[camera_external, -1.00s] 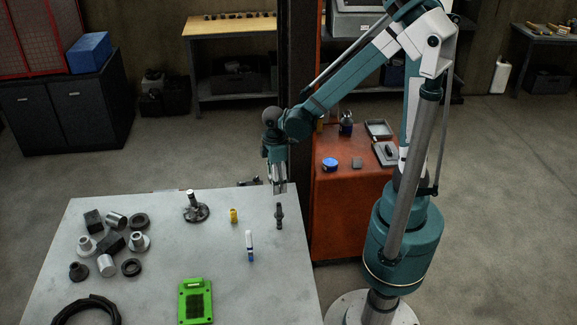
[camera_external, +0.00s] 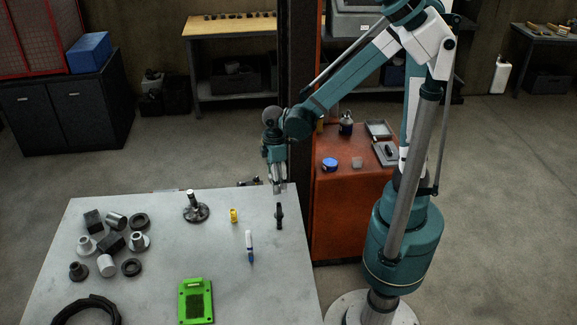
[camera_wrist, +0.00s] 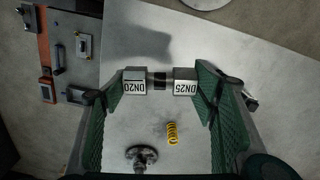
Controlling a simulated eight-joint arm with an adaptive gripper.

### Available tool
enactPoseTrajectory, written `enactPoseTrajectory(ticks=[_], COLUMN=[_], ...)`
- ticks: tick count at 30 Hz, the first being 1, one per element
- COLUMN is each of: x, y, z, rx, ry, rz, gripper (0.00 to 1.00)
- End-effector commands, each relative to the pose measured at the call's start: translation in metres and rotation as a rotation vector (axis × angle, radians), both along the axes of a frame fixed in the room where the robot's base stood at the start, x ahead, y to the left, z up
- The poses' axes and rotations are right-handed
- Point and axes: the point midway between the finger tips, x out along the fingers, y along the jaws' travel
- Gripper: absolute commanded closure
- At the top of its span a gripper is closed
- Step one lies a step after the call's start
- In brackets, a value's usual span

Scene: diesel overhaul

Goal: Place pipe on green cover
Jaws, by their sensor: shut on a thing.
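In the wrist view my gripper (camera_wrist: 160,81) is shut on a short dark piece, the pipe (camera_wrist: 159,81), between pale blocks marked DN20 and DN25. I cannot tell whether these blocks belong to the pipe or to my jaws.
Several metal parts and a black coil (camera_external: 87,309) fill the left. A red cabinet (camera_external: 342,215) stands behind right.

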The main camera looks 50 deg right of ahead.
Motion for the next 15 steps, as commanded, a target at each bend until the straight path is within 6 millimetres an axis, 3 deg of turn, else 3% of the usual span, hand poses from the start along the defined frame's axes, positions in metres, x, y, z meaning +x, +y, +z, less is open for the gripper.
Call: enactPoseTrajectory(ticks=[8,15], x=[0.007,0.019], y=[0.018,0.062], z=[0.003,0.009], rx=[0.000,0.000], ry=[0.000,0.000], rz=[0.050,0.165], gripper=[0.58,0.58])
